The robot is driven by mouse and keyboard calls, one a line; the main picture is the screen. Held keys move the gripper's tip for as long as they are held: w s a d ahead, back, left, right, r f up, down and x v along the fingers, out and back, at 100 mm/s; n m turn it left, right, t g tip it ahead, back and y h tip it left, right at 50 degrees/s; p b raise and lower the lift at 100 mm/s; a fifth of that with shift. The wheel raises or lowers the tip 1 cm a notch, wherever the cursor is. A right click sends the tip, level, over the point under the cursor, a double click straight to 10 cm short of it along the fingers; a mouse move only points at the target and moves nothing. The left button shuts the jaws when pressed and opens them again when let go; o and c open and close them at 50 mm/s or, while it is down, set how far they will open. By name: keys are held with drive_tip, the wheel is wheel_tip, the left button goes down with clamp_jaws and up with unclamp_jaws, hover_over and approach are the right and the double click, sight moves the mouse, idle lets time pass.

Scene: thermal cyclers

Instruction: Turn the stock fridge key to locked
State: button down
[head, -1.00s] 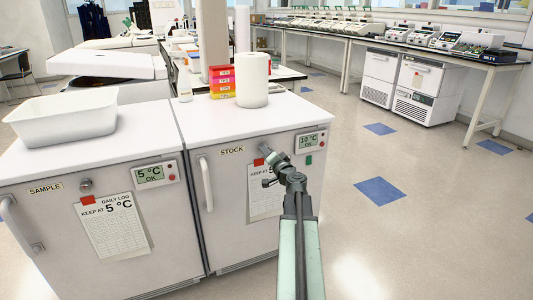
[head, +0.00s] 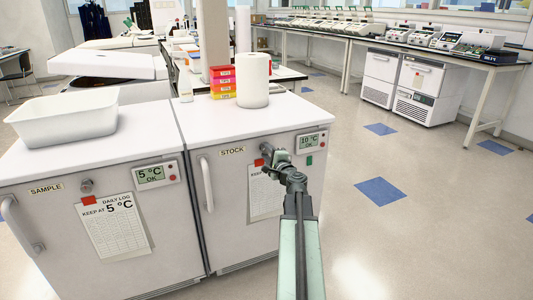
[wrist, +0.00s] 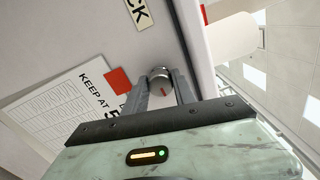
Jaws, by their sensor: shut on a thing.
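The stock fridge (head: 226,220) stands at the centre of the head view, under a STOCK label (head: 231,151). Its key lock is a round metal knob (wrist: 160,74) on the upper door, with a small red mark on its face in the wrist view. My gripper (wrist: 161,88) is shut on this knob, one finger on either side. In the head view my gripper (head: 268,151) is at the door between the STOCK label and the display, and it hides most of the lock. Whether the key points to locked cannot be told.
A display (head: 311,141) reading 10 °C OK is right of my gripper. A log sheet (head: 264,192) hangs below, partly behind my arm. The sample fridge (head: 60,240) adjoins on the left. Open floor (head: 430,230) lies to the right.

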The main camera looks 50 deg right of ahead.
drive_tip(key=shift+m, duration=0.4)
drive_tip(key=c, duration=1)
unclamp_jaws()
drive_tip(key=v, duration=0.7)
drive_tip(key=shift+s+a, duration=0.15)
drive_tip(key=shift+s, duration=0.2)
